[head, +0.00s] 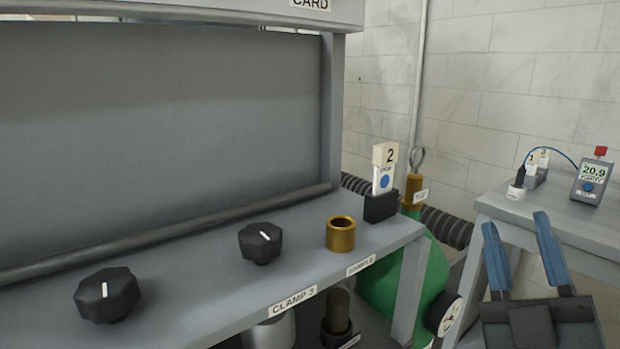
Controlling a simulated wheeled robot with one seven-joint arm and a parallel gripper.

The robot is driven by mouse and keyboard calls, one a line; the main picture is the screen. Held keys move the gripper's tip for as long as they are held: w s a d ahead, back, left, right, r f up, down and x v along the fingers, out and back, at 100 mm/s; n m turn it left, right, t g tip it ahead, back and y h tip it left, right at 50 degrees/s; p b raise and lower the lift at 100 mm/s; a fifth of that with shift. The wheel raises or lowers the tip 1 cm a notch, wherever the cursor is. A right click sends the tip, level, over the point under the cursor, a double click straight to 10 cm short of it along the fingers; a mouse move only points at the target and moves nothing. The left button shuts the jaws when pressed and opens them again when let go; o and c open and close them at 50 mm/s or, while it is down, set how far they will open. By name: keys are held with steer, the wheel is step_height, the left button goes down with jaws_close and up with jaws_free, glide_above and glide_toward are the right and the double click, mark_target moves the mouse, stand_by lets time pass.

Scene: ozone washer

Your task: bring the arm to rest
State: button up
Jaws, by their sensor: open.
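My gripper (527,256) shows at the lower right of the head view. Its two blue fingers point up and stand apart, with nothing between them. It is in front of the side table at the right and to the right of the grey bench. It appears to touch nothing, though its distance from the side table is hard to tell. The rest of my arm is out of the picture below.
The grey bench (215,292) carries two black knobs (108,295) (261,242), a brass socket (341,234) and a card marked 2 (384,168) in a black holder. A green cylinder (429,276) stands beside it. The side table (550,226) holds a meter (591,182) reading 20.9.

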steer(key=s+a+f+m+g+h+p, duration=0.1)
steer(key=s+f+m+g, duration=0.3)
steer(key=s+f, duration=0.55)
steer(key=s+a+f+m+g+p, duration=0.2)
steer(key=s+f+m+g, duration=0.4)
steer(key=s, duration=0.7)
steer(key=s+d+f+g+y, duration=0.1)
steer(key=s+d+f+g, duration=0.1)
steer(key=s, duration=0.9)
steer(key=shift+f, duration=0.4)
